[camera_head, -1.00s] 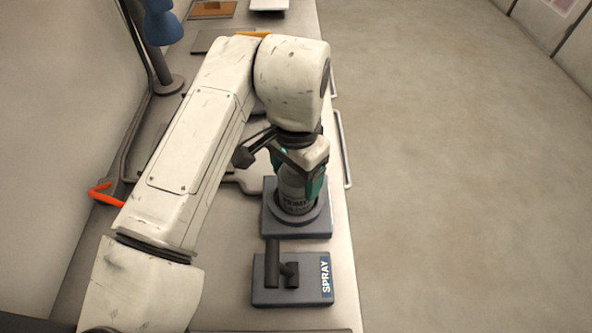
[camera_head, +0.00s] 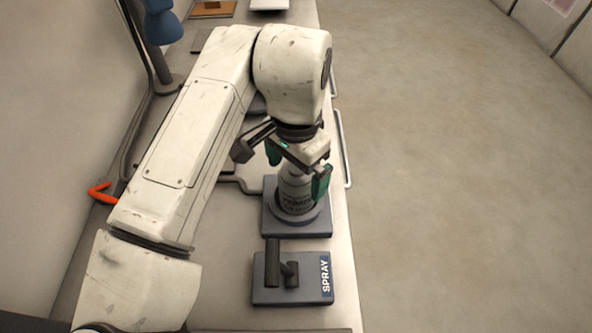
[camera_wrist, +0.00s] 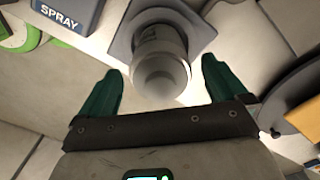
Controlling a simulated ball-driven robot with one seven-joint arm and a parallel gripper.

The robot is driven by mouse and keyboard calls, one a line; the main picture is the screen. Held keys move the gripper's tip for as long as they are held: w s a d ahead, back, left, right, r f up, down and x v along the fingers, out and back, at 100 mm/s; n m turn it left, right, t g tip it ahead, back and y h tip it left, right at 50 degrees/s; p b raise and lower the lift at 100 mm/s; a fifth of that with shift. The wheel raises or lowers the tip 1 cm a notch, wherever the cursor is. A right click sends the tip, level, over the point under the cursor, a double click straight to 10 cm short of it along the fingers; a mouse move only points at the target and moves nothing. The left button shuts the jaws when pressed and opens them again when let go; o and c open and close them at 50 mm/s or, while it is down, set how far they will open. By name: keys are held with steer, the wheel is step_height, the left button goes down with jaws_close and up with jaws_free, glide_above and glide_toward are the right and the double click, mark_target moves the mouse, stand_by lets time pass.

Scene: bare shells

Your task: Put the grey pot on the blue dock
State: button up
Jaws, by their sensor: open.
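The grey pot (camera_head: 297,192), a cylinder with dark lettering, stands upright on a slate-blue dock (camera_head: 321,228) with a round seat. In the wrist view the pot (camera_wrist: 160,74) is seen from its top end, on the dock plate (camera_wrist: 122,42). My gripper (camera_head: 297,168) is open, its green fingers on either side of the pot's upper part. In the wrist view my gripper (camera_wrist: 161,68) shows a gap between each finger and the pot. The far side of the pot is hidden.
A similar plate labelled SPRAY (camera_head: 325,275) with a dark handle-like fitting sits just in front of the dock. A rail (camera_head: 343,150) runs along the bench's right edge. An orange hook (camera_head: 101,193) is at the left. Open floor lies to the right.

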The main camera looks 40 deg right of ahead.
step_height(320, 180, up, 11)
stand_by(0.3)
